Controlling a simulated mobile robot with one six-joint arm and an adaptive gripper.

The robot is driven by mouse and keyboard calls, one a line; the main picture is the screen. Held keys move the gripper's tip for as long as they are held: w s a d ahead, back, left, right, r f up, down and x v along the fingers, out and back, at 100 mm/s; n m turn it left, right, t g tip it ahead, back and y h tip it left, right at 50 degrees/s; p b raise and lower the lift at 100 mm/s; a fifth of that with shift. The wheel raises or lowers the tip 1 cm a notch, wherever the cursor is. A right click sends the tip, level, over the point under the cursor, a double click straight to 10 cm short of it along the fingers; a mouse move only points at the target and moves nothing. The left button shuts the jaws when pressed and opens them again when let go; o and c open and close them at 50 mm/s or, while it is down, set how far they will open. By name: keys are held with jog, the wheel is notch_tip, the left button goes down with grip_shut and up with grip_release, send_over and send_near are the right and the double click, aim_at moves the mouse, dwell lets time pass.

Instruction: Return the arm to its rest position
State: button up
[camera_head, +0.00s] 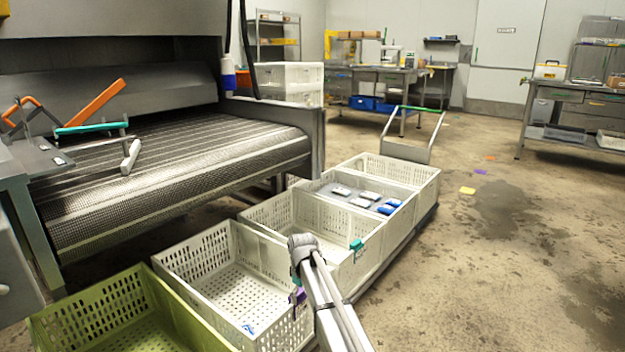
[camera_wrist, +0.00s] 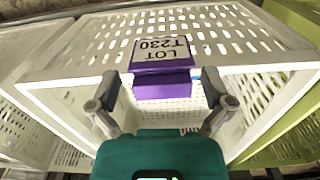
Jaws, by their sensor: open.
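My gripper (camera_wrist: 160,100) is open in the wrist view, one dark finger on each side of a purple tag (camera_wrist: 161,82). The tag carries a label reading "LOT T230" and sits at the rim of a white crate (camera_wrist: 55,90). No contact between fingers and tag is clear. In the head view my arm (camera_head: 325,290) reaches in from the bottom edge over the crate row. The purple tag (camera_head: 297,296) shows there just left of the arm, on the white crate (camera_head: 178,268). My fingers cannot be made out in the head view.
A green crate (camera_head: 75,318) stands in front of the white one. Farther white crates (camera_head: 415,178) include one holding white and blue packs (camera_head: 368,197); a teal tag (camera_head: 356,245) hangs on a rim. A conveyor (camera_head: 180,165) lies left. Floor to the right is mostly clear.

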jog(key=s+d+r+m+p, duration=0.5)
jog(key=s+d+r+p, duration=0.45)
jog(key=s, duration=0.35)
jog(key=s+d+r+m+p, duration=0.5)
jog(key=s+d+r+p, duration=0.35)
jog(key=s+d, duration=0.3)
notch_tip(320, 180, up, 37)
jog(key=p, duration=3.6)
jog(key=shift+a+p, duration=0.2)
jog(key=shift+p, duration=0.1)
jog(key=shift+s+r, duration=0.1)
